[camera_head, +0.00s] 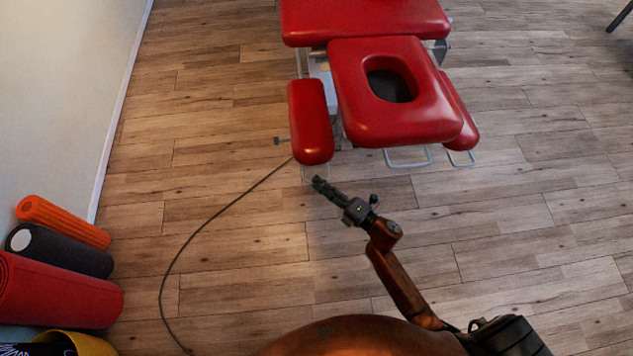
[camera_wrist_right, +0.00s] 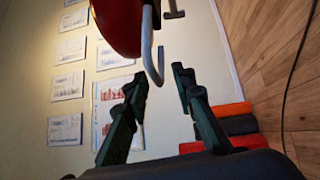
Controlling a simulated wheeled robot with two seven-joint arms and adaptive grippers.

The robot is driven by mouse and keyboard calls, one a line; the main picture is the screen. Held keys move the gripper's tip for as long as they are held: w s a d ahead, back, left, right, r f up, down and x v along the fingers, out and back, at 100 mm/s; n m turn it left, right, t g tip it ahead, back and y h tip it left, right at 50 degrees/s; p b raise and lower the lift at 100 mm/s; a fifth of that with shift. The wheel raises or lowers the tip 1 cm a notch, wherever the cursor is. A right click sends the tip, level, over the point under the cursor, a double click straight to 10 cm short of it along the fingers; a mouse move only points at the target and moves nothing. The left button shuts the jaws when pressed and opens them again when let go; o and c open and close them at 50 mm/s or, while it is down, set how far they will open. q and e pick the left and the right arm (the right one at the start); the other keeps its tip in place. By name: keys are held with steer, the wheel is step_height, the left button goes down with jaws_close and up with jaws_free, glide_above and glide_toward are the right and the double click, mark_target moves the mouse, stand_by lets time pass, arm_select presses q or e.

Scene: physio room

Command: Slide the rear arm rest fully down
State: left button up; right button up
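A red padded treatment table (camera_head: 366,20) stands at the top of the head view, with a face-hole headrest (camera_head: 350,90). A red arm rest (camera_head: 311,120) hangs on its left side, and another (camera_head: 462,115) shows partly on its right. I cannot tell which is called rear. My right gripper (camera_head: 318,183) is just below the left arm rest's near end. In the right wrist view that gripper (camera_wrist_right: 158,76) is open, with a bent metal handle (camera_wrist_right: 148,45) of the red arm rest (camera_wrist_right: 118,25) reaching between its fingertips. No clear contact shows. My left gripper is not in view.
A cable (camera_head: 190,240) curves over the wooden floor on the left. Orange, black and red rollers (camera_head: 60,290) lie by the left wall. A metal loop (camera_head: 408,160) sits under the headrest. The floor around the right arm is clear.

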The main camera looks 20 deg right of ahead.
steer(key=v, duration=1)
steer(key=shift+s+f, duration=0.1)
